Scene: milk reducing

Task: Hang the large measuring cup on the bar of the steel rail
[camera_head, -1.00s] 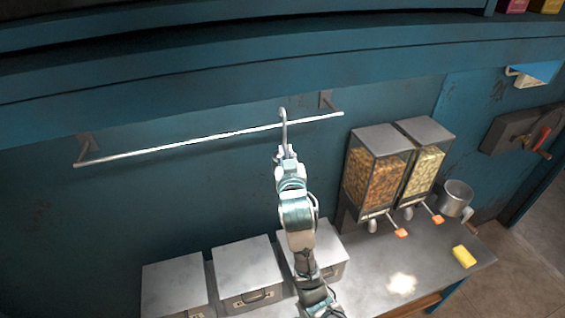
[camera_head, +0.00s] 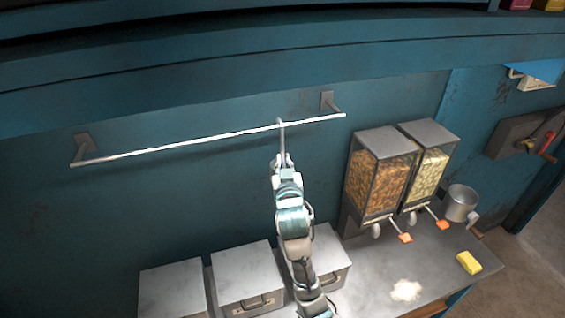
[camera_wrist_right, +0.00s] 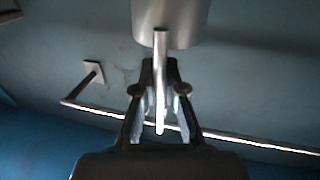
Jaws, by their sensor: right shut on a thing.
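My right gripper (camera_head: 281,158) is shut on the handle of the large measuring cup and holds it up at the rail. The handle's hooked end (camera_head: 281,124) shows above the fingers, at the bar of the steel rail (camera_head: 180,143), right of its middle. Whether the hook rests on the bar I cannot tell. In the right wrist view the grey cup body (camera_wrist_right: 170,20) is beyond the fingertips, and the handle (camera_wrist_right: 160,85) runs between the fingers towards the bar (camera_wrist_right: 250,141). The cup body is hidden in the head view. My left gripper is not in view.
Two brackets (camera_head: 84,146) (camera_head: 328,101) hold the rail on the teal wall. Below are metal boxes (camera_head: 245,272) and two food dispensers (camera_head: 380,175). Another metal cup (camera_head: 461,203) and a yellow block (camera_head: 468,263) are on the counter (camera_head: 375,270). A blue ledge (camera_head: 240,75) overhangs above.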

